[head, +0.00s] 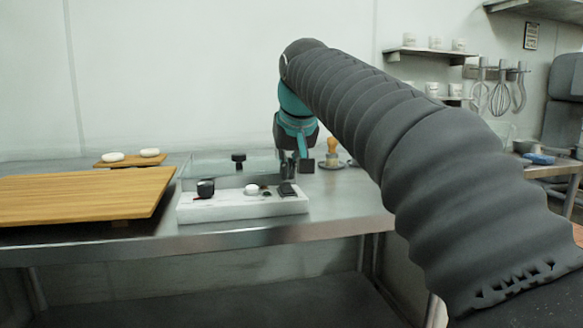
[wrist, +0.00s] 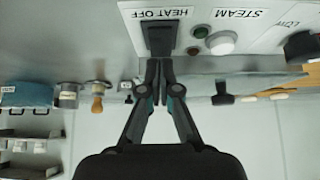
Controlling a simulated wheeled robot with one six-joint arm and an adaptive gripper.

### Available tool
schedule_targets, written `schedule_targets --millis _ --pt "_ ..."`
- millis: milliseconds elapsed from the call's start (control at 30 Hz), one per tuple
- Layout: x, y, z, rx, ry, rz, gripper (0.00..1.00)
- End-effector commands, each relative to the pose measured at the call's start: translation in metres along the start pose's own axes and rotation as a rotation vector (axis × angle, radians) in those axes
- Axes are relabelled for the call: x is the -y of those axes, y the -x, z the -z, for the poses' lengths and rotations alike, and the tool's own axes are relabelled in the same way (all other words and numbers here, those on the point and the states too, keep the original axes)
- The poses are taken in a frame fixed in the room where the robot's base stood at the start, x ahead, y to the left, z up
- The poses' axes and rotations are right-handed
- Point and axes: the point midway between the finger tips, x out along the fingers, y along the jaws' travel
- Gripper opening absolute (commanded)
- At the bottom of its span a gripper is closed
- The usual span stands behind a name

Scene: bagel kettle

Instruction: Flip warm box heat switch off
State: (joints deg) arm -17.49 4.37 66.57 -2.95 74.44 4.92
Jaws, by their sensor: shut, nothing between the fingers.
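The warm box is a low white panel box (head: 228,212) on the steel table, with a clear glass-like box behind it. Its black heat switch (head: 287,190) sits at the panel's right end. In the wrist view the black switch (wrist: 159,36) lies by the upside-down "HEAT OFF" label. My gripper (wrist: 157,66) is shut and empty, its fingertips right at the switch's edge; I cannot tell if they touch it. In the head view my gripper (head: 291,172) points down just above and behind the switch; its fingertips are hard to make out.
A white steam button (wrist: 221,43) with small red and green lamps sits beside the switch, and a black knob (head: 205,188) farther left. A wooden board (head: 80,197) lies on the left. A wooden-handled tool (head: 332,152) stands behind on the right.

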Motion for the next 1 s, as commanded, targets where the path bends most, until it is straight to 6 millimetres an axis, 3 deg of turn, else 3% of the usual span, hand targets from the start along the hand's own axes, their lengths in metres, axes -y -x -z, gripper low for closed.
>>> schedule_targets --millis 167,233,600,1000 --pt "-0.001 0.032 0.021 -0.001 -0.001 0.0 0.0" --pt "-0.002 0.041 0.01 -0.003 -0.001 0.0 0.0" --pt "-0.002 0.103 -0.012 -0.002 -0.002 -0.001 0.0" --pt "-0.002 0.118 -0.018 0.0 -0.001 -0.001 0.0"
